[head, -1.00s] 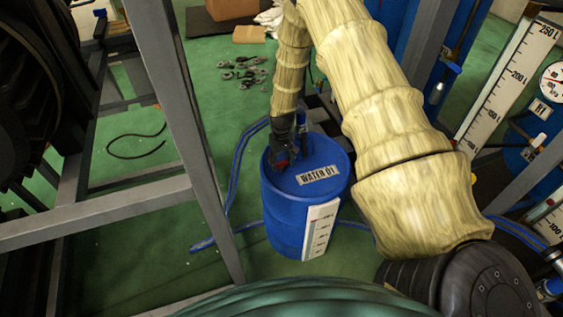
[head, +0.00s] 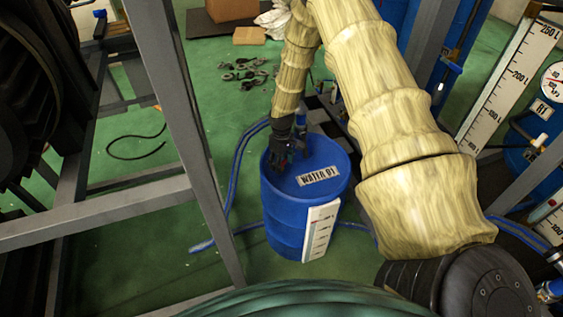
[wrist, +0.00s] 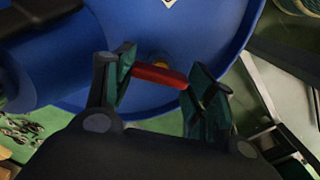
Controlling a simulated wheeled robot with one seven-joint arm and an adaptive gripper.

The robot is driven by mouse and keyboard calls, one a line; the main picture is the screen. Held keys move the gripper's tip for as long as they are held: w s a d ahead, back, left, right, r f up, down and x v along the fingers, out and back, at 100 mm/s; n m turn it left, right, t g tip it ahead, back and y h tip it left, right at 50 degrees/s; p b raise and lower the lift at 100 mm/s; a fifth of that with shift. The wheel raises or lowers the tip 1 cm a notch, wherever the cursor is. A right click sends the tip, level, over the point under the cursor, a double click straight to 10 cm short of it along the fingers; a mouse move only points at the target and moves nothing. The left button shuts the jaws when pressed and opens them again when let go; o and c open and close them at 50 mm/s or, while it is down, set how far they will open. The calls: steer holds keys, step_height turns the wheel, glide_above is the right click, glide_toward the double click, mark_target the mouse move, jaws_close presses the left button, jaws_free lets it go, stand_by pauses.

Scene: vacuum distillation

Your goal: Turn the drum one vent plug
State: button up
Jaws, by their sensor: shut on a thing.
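The blue drum (head: 300,215) labelled WATER 01 stands upright on the green floor in the head view, with a white level scale (head: 320,232) on its side. My gripper (head: 284,160) is over the left part of its lid. In the wrist view the vent plug shows as a red bar (wrist: 158,75) with a small brass-coloured part (wrist: 161,63) behind it, at the drum's top (wrist: 130,95). My gripper (wrist: 157,78) is shut on the red bar, one green-padded finger at each end. In the head view the gripper hides the plug.
A grey metal frame (head: 185,130) stands left of the drum. Blue hoses (head: 236,165) lie on the floor around it. A blue cylinder (wrist: 40,60) is close by in the wrist view. Loose metal parts (head: 245,75) lie behind. Green floor is open on the left.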

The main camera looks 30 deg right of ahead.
steer(key=shift+d, duration=0.1)
steer(key=o, duration=1)
step_height(320, 180, up, 12)
stand_by(0.8)
